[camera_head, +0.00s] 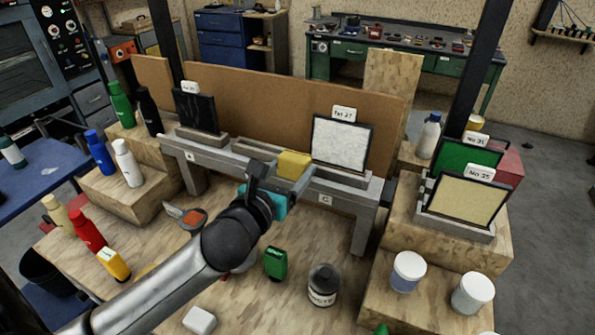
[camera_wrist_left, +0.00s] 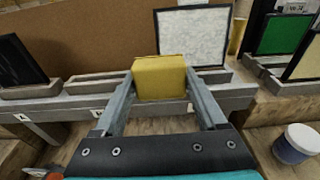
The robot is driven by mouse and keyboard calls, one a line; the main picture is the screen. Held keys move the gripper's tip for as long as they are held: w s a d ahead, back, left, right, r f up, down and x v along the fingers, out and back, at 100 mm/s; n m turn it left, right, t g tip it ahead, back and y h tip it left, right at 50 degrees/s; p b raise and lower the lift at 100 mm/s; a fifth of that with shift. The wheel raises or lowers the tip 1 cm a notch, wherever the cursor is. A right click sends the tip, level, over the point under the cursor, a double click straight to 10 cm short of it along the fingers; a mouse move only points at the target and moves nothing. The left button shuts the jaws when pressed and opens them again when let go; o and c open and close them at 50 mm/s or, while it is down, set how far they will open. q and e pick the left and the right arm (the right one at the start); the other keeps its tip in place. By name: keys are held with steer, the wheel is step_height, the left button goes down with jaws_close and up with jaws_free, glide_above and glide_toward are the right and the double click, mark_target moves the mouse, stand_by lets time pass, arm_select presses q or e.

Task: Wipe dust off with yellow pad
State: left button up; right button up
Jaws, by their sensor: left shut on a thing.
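My left gripper (camera_head: 285,171) is shut on the yellow pad (camera_head: 294,165), a small block, in front of the grey rack's rail. In the left wrist view the pad (camera_wrist_left: 159,78) sits between the two fingertips. A white, speckled framed panel (camera_head: 341,144) labelled No 27 stands on the rack just right of and behind the pad; it also shows in the left wrist view (camera_wrist_left: 194,37). Whether its speckle is dust, I cannot tell. The pad looks apart from the panel, though the exact gap is unclear. My right gripper is not in view.
A dark panel (camera_head: 196,111) stands at the rack's left end. Green (camera_head: 465,158) and beige (camera_head: 466,198) panels stand at the right. Several bottles stand at the left. A brown board (camera_head: 262,92) backs the rack.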

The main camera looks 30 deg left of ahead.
mark_target(346, 146)
arm_select(q)
steer(key=shift+w+a+f+b, duration=0.1)
steer(key=shift+w+f+b, duration=0.15)
steer(key=shift+w+b, duration=0.75)
steer(key=shift+w+a+f+b, duration=0.1)
steer(key=shift+w+f+b, duration=0.1)
steer(key=shift+w, duration=1.65)
steer(key=shift+w+f, duration=0.1)
steer(key=shift+w, duration=0.85)
steer(key=shift+d+p, duration=1)
steer(key=shift+d, duration=1.45)
steer(key=shift+w+d+p, duration=0.2)
steer(key=shift+d+p, duration=0.2)
steer(key=shift+d, duration=1.4)
steer(key=shift+w+d+p, duration=0.15)
steer(key=shift+d+p, duration=0.25)
steer(key=shift+d, duration=1.35)
steer(key=r+p, duration=0.2)
steer(key=shift+w+r+p, duration=0.2)
steer(key=shift+p, duration=0.1)
steer(key=shift+a+p, duration=0.35)
steer(key=shift+a, duration=0.35)
steer(key=shift+s+a+f+p, duration=0.1)
steer(key=shift+a+p, duration=0.2)
steer(key=shift+a, duration=0.5)
steer(key=shift+s+a+f+p, duration=0.1)
steer(key=shift+a+p, duration=0.15)
steer(key=shift+a, duration=0.5)
